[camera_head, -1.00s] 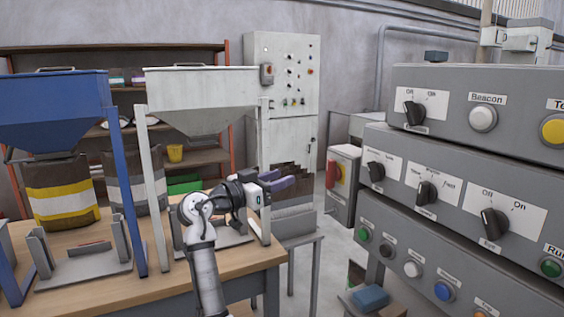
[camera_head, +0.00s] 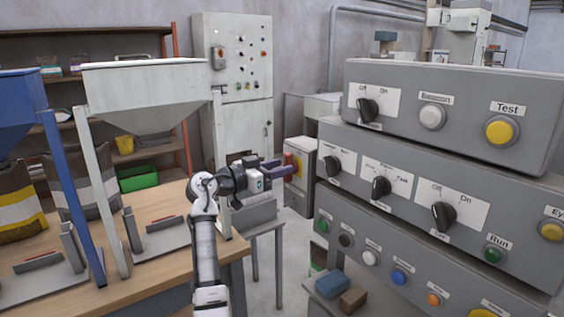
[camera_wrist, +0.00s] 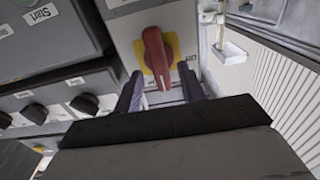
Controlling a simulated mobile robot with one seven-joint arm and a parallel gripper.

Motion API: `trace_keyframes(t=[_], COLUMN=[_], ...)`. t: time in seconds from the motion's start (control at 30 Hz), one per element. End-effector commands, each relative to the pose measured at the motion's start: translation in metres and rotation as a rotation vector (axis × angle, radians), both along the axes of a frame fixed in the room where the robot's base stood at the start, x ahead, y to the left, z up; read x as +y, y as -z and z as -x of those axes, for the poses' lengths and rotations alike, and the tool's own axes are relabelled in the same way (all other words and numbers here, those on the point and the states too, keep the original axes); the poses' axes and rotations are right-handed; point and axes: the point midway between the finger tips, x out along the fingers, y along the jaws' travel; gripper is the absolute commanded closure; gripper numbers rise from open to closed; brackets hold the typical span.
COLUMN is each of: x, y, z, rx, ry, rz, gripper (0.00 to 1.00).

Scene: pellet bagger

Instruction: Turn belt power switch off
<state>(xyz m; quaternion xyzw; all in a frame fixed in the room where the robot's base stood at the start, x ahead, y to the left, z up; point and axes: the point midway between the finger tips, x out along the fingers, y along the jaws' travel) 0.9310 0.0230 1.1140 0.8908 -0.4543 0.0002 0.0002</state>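A red rotary handle on a yellow plate (camera_wrist: 173,48) is on the front of a grey box in the wrist view. The handle (camera_wrist: 155,50) points roughly up and down in that picture. Small lettering beside the plate is too blurred to read surely. In the head view the red handle (camera_head: 297,164) shows partly behind my fingertips. My gripper (camera_head: 280,169) is open and empty, with its purple fingers pointing at the box. In the wrist view my gripper (camera_wrist: 161,76) has one finger on each side below the handle. I cannot tell whether they touch it.
A stacked grey control console (camera_head: 445,180) with black knobs and coloured buttons stands close on the right. A wooden bench (camera_head: 150,272) with hoppers (camera_head: 145,90) is on the left. A tall grey cabinet (camera_head: 240,110) stands behind. A blue block (camera_head: 332,280) lies low in front.

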Motion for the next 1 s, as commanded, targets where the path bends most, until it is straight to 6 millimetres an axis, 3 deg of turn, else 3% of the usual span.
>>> trace_keyframes(t=[0.17, 0.47, 0.7, 1.0], x=[-0.0118, -0.0133, -0.013, -0.0123], y=[-0.0006, 0.0004, 0.0003, -0.0001], z=[-0.0082, -0.0095, -0.0093, -0.0096], rx=[0.001, 0.001, 0.001, 0.035], ry=[0.0, 0.0, 0.0, -0.001], rz=[-0.001, -0.001, -0.001, 0.025], gripper=[0.6, 0.6, 0.88, 0.88])
